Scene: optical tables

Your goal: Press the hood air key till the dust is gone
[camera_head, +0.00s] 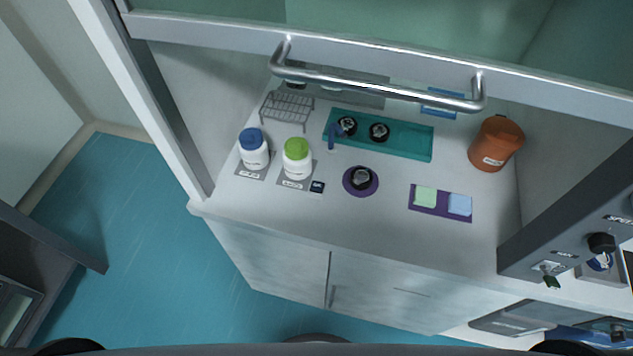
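The fume hood has a raised sash with a steel bar handle (375,87). Its pale worktop (310,222) lies below. A dark control panel (530,235) is on the right post, with a black knob (602,242) and a small metal fitting with a dark green end (551,281). The panel labels are too small to read surely, so I cannot tell which part is the hood air key. I cannot make out dust on the worktop. Neither of my grippers is in view.
On the worktop are a blue-capped bottle (254,152), a green-capped bottle (296,163), a wire rack (287,110), a teal tray (410,146), a purple round mat (373,184), a purple rectangular mat (441,209) and an orange-brown container (494,146). Blue floor (135,230) is free at left.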

